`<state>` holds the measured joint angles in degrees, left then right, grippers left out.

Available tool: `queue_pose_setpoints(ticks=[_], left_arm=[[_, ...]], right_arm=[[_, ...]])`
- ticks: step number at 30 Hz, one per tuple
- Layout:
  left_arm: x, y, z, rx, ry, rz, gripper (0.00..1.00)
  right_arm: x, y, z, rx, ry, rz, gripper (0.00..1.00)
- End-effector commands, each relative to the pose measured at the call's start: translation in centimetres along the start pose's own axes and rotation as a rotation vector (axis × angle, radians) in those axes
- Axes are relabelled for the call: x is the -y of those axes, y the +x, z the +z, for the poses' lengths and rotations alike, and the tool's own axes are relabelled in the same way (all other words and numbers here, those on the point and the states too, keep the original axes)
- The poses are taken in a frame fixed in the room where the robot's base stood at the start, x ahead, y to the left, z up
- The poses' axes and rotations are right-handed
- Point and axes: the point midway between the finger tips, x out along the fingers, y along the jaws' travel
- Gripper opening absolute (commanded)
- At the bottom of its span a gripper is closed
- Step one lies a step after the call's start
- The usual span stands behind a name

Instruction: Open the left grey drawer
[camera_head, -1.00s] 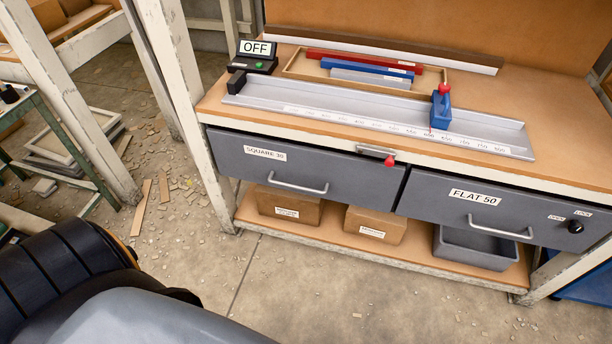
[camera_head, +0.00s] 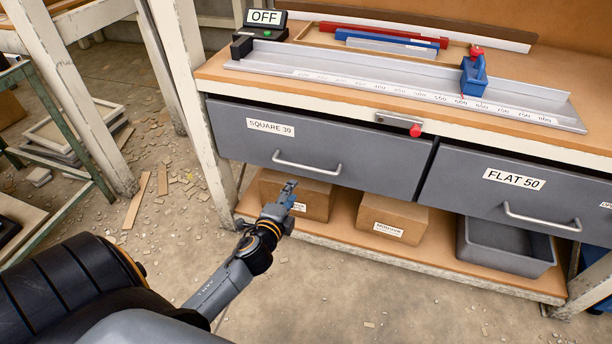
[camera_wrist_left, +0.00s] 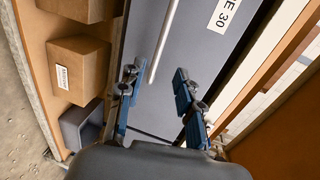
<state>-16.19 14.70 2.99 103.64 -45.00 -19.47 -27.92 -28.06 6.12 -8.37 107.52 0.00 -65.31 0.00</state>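The left grey drawer (camera_head: 350,150), labelled SQUARE 30, is shut under the bench top. Its silver bar handle (camera_head: 307,168) runs along the front and also shows in the left wrist view (camera_wrist_left: 163,45). My left gripper (camera_head: 289,190) is just below and in front of the handle's left end, apart from it in the head view. In the left wrist view its two fingers (camera_wrist_left: 158,88) are spread with nothing between them, facing the drawer front. My right gripper is not in either view.
A red-knobbed latch (camera_head: 415,130) sits on the bench edge above the drawer's right part. The FLAT 50 drawer (camera_head: 510,190) is to the right. Cardboard boxes (camera_head: 393,218) and a grey bin (camera_head: 505,250) stand on the shelf below. A bench leg (camera_head: 190,90) is at left.

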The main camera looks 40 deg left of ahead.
Motion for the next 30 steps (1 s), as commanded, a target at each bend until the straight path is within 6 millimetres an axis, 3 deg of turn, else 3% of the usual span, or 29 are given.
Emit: queue_pose_setpoints(ticks=[5, 19, 24, 30], left_arm=[[0.3, 1.9, 0.0, 0.0, 0.003, -0.007, 0.35], [0.2, 11.4, 0.0, 0.001, 0.0, -0.004, 0.35], [0.2, 13.1, 0.0, -0.001, 0.0, -0.004, 0.35], [0.2, 13.7, 0.0, -0.001, -0.001, -0.003, 0.35]], right_arm=[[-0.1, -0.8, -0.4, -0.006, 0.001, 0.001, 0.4], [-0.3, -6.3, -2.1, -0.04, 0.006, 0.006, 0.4], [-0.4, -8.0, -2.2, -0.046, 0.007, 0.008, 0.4], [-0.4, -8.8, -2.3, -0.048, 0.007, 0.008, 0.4]])
